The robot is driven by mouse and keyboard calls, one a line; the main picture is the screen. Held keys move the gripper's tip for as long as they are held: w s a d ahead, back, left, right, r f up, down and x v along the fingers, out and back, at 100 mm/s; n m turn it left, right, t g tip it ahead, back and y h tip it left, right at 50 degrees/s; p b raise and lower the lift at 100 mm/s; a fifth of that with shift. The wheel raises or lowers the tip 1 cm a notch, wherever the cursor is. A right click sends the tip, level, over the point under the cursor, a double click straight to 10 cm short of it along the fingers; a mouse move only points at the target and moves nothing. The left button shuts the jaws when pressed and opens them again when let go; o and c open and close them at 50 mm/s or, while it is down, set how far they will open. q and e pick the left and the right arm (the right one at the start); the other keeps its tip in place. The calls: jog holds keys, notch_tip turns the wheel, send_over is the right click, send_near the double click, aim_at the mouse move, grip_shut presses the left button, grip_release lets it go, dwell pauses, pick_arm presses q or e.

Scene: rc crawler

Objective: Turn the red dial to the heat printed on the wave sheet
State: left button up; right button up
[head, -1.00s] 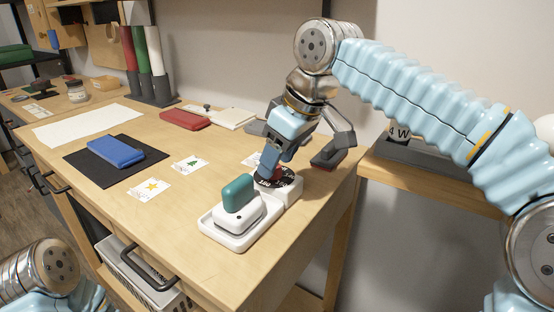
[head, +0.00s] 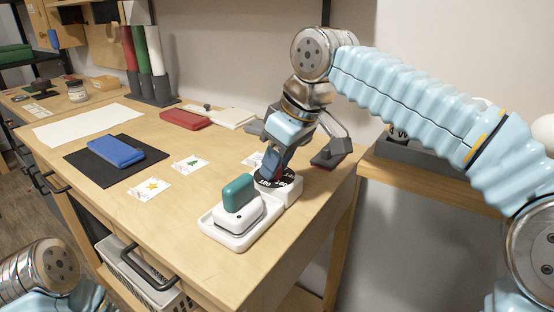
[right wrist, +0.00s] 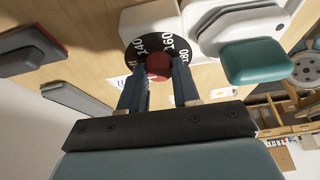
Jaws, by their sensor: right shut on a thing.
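The red dial (right wrist: 158,67) sits on a black disc (right wrist: 150,43) printed with numbers; 140, 160 and 180 show in the right wrist view. My right gripper (right wrist: 159,76) is shut on the dial, one finger on each side. In the head view my right gripper (head: 270,172) reaches down to the black disc (head: 287,181) at the end of a white base (head: 231,237). A white card (head: 251,159) lies partly hidden behind the gripper; its print cannot be read. My left gripper is out of view.
A white tool with a teal handle (head: 238,193) stands on the base close to my gripper. A star card (head: 149,189), a tree card (head: 190,163), a blue block (head: 116,151) on a black mat (head: 88,178) and a red pad (head: 185,119) lie around.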

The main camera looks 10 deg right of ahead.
jog(key=shift+m, duration=0.3)
jog(key=m+h, duration=0.1)
jog(key=m, duration=0.1)
jog(key=m+h, duration=0.1)
jog(key=m, duration=0.1)
jog(key=shift+s+a+m+t, duration=0.1)
jog(key=shift+a+m+t, duration=0.1)
jog(key=shift+m+t, duration=0.2)
jog(key=m+h, duration=0.1)
jog(key=m, duration=0.2)
jog(key=m+h, duration=0.1)
jog(key=m, duration=0.2)
jog(key=shift+a, duration=0.1)
jog(key=o, duration=1)
jog(key=shift+o, duration=0.2)
jog(key=shift+r, duration=0.1)
jog(key=v, duration=1.3)
jog(key=shift+s+a+r, duration=0.15)
jog(key=shift+a+r, duration=0.1)
jog(key=shift+a, duration=0.05)
